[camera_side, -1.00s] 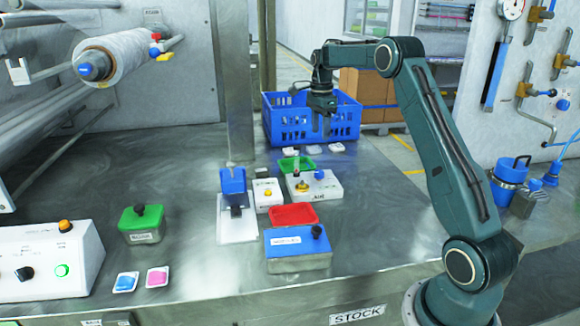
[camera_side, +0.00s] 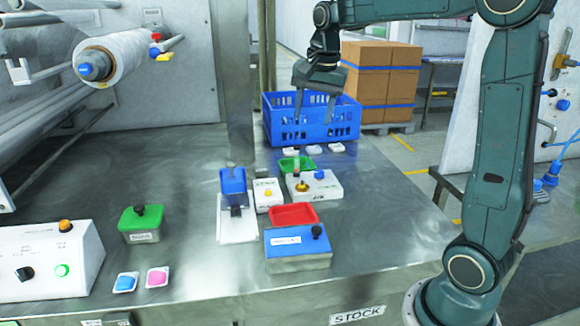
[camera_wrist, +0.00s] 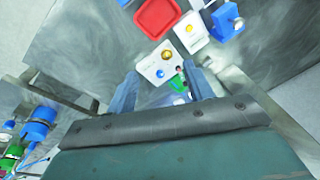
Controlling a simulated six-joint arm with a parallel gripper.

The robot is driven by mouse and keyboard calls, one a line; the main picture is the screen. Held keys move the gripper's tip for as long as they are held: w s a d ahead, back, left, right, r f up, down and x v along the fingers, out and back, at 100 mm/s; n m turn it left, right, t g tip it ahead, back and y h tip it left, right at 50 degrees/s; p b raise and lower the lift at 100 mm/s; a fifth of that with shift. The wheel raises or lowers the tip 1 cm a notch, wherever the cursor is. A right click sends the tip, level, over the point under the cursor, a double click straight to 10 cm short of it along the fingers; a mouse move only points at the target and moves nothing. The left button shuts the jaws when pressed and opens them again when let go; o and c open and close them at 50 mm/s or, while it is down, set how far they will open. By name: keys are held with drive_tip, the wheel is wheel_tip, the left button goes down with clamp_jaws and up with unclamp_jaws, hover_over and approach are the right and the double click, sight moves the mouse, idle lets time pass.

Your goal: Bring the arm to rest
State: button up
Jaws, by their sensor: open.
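My gripper (camera_side: 315,106) is open and empty. In the side view it hangs fingers down in front of the blue crate (camera_side: 283,128), above the back of the steel table (camera_side: 380,240). The arm is raised, with its upper links near the top of the picture. In the wrist view the two fingers (camera_wrist: 160,92) are spread apart, with a white unit with a brass knob and several small items on the table showing beyond and between them.
A white unit (camera_side: 328,189), green tray (camera_side: 288,164), red tray (camera_side: 293,215), blue-lidded box (camera_side: 297,256) and green-lidded box (camera_side: 141,226) stand on the table. A post (camera_side: 236,80) rises left of the crate. Cardboard boxes (camera_side: 376,84) stand behind. The table's right front is clear.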

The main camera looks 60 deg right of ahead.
drive_tip(key=s+a+f+n+t, duration=0.1)
drive_tip(key=s+a+f+n, duration=0.1)
drive_tip(key=s+a+n, duration=0.5)
drive_tip(key=s+a+f+n+t, duration=0.2)
drive_tip(key=s+a+n, duration=0.5)
drive_tip(key=s, duration=0.6)
drive_tip(key=shift+s+f+t+y, duration=0.2)
drive_tip(key=shift+s+t+y, duration=0.1)
drive_tip(key=shift+y, duration=0.1)
